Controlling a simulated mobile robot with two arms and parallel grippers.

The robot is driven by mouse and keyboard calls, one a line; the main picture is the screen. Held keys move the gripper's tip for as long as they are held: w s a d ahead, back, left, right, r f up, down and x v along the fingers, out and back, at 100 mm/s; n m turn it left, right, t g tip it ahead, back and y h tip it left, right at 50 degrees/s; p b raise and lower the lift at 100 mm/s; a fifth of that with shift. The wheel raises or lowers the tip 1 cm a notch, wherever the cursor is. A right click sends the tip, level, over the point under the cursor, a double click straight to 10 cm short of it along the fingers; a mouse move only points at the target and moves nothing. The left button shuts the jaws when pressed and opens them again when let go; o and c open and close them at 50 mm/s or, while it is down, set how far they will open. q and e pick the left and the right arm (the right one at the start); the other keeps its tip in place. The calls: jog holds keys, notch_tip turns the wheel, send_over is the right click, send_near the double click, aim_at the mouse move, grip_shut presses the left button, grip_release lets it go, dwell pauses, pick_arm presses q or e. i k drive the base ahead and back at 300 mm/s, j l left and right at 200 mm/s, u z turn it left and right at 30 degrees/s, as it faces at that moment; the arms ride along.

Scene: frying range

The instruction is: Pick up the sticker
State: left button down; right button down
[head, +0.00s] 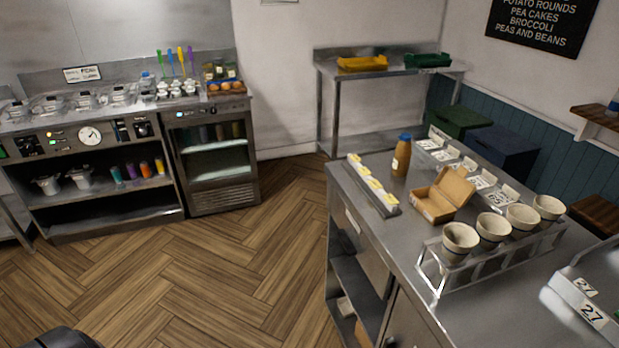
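Several small yellow-and-white pieces (372,188), which may be stickers, sit in a row in a narrow grey holder (391,210) at the left edge of the steel counter. They are too small to read. White pieces with dark marks (482,181) stand or lie along the counter's far right side. I cannot tell which of these is the sticker. Neither of my grippers shows in the head view. A dark shape at the bottom left edge may be part of me.
The steel counter (399,247) carries an open cardboard box (439,201), a brown bottle (401,158) and a rack of paper cups (459,240). A white tray marked 27 (590,312) is at the right edge. The wooden floor (222,265) left of the counter is clear.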

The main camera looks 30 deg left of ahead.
aim_at(374, 183)
jog(key=u, duration=0.6)
jog(key=z, duration=1.9)
jog(key=u, duration=1.9)
jog(key=i+j, duration=0.85)
jog(key=z, duration=0.4)
jog(key=i+j+z, duration=0.1)
jog(key=z, duration=0.3)
jog(key=j+z, duration=0.15)
jog(key=z, duration=0.25)
jog(key=j+z, duration=0.1)
jog(key=z, duration=0.3)
jog(key=i+j, duration=0.05)
